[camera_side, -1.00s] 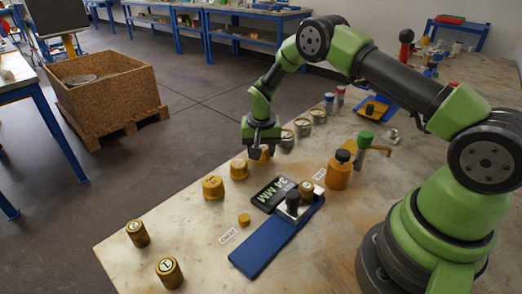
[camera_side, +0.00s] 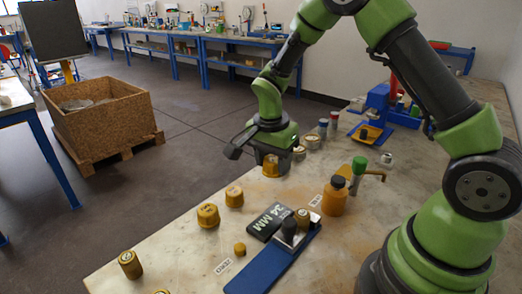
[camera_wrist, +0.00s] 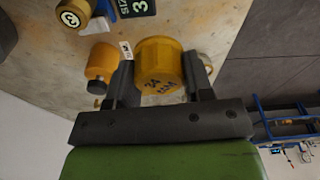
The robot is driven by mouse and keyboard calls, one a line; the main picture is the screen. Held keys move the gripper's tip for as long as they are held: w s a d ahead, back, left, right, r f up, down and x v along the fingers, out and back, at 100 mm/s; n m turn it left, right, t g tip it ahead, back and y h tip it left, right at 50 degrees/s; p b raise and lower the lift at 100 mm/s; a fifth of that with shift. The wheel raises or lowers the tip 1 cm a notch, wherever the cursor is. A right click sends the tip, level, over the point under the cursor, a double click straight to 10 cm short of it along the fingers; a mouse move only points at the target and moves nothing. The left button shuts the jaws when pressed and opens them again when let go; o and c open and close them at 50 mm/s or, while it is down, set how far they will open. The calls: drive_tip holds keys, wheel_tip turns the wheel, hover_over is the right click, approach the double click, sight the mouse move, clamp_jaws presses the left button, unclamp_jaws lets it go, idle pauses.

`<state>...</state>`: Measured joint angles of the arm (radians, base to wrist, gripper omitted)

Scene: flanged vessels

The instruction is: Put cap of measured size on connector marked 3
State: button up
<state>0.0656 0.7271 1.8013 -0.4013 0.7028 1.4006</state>
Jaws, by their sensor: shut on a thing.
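My gripper (camera_wrist: 160,82) is shut on a yellow cap (camera_wrist: 159,60) printed with 34, with one dark finger on each side of it. In the side view the held cap (camera_side: 271,165) hangs under the gripper (camera_side: 272,158), raised off the table. Two other yellow caps (camera_side: 208,215) (camera_side: 234,196) stand on the table to its left. A dark display (camera_side: 269,221) reads 34 MM. Another numbered connector (camera_side: 130,264) stands at the front left.
An orange bottle with a black top (camera_side: 335,198) and a green-topped post (camera_side: 358,175) stand right of the display. Silver-topped pieces (camera_side: 312,142) stand behind the gripper. A wooden crate (camera_side: 103,120) is on the floor.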

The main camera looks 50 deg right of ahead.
sight(303, 212)
drive_tip(key=s+m, duration=0.2)
drive_tip(key=s, duration=0.1)
drive_tip(key=s+a+m, duration=0.1)
drive_tip(key=s+m, duration=0.1)
drive_tip(key=s, duration=0.1)
drive_tip(key=s+a+m+g, duration=0.1)
drive_tip(key=s+m, duration=0.2)
drive_tip(key=shift+s+a+r, duration=0.2)
drive_tip(key=shift+s+r, duration=0.15)
drive_tip(key=shift+r, duration=0.05)
drive_tip(key=shift+f, duration=0.15)
drive_tip(key=shift+f, duration=2.2)
drive_tip(key=shift+f, duration=0.95)
drive_tip(key=o, duration=1)
drive_tip(key=shift+c, duration=0.2)
